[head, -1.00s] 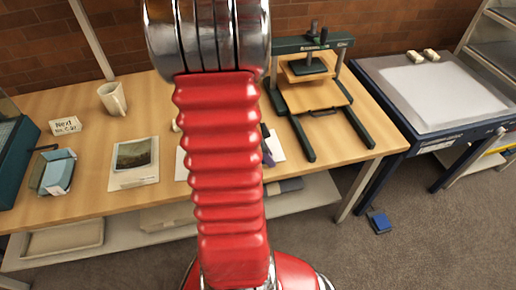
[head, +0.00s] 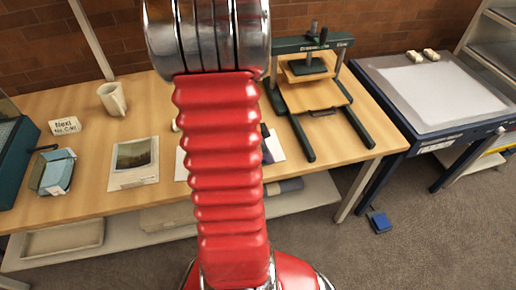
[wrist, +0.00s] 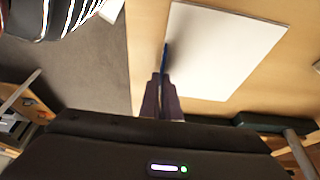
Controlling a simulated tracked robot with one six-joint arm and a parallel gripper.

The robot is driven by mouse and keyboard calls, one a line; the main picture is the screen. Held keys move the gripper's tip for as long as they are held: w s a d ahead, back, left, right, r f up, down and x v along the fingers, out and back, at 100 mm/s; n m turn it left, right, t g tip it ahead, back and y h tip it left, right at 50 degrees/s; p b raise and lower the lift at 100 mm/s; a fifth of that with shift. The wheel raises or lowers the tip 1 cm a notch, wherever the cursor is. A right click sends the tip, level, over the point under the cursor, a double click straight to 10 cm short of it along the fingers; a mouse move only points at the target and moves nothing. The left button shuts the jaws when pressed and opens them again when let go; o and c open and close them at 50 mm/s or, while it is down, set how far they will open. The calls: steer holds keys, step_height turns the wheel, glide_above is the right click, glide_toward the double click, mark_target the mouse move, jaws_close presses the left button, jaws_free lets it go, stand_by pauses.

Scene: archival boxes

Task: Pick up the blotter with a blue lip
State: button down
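The blotter (wrist: 220,50) is a white sheet lying flat on the wooden table, large in the wrist view. A thin blue lip (wrist: 165,56) stands at its left edge there. My gripper (wrist: 161,78) is at this lip, its two dark fingers close together with the blue strip between them, and appears shut on it.
A dark green press (head: 315,95) stands close on the right. The table's front edge is near the gripper.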

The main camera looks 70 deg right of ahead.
steer(key=shift+r, duration=0.1)
stand_by(0.3)
step_height(320, 180, up, 10)
stand_by(0.6)
steer(key=shift+w, duration=0.1)
stand_by(0.4)
